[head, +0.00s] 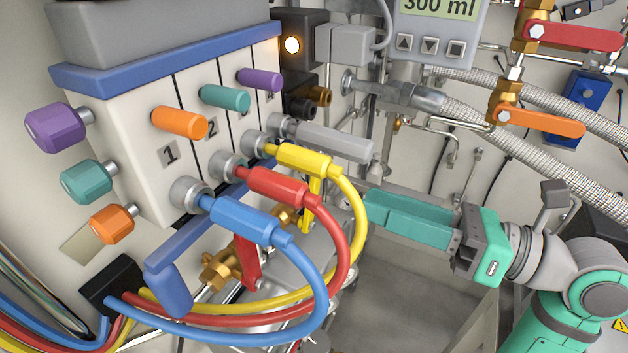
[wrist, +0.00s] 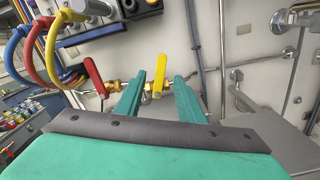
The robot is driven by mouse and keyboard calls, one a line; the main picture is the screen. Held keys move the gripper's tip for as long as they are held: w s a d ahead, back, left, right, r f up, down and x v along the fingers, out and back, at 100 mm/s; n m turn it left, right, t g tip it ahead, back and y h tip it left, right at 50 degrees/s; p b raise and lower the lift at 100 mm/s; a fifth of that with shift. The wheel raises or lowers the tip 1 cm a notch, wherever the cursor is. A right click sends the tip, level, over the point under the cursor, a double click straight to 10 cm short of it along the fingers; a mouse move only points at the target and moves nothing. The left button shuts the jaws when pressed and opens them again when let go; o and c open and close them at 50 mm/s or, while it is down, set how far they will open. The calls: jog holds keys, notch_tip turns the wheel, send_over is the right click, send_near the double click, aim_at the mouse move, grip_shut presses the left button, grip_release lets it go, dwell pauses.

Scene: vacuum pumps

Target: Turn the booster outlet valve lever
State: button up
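In the wrist view a yellow valve lever (wrist: 160,73) stands upright on a brass fitting, and a red valve lever (wrist: 95,75) is tilted to its left. In the head view the yellow lever (head: 310,210) is partly hidden behind hoses, and the red lever (head: 248,265) hangs lower left. No label shows which is the booster outlet lever. My gripper (wrist: 160,78) is open, with its two fingertips apart on either side of the yellow lever in the picture. In the head view my gripper (head: 368,207) is right of the yellow lever, with a gap between them.
Blue (head: 243,217), red (head: 277,188) and yellow (head: 305,160) hoses loop out from the numbered panel, left of my gripper. Red (head: 570,37) and orange (head: 542,121) valve handles sit high at the right near braided hoses. An open grey basin (head: 410,290) lies below.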

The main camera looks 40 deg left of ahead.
aim_at(318, 184)
jog(key=x, duration=1)
jog(key=shift+a, duration=0.4)
jog(key=shift+c, duration=0.3)
grip_shut()
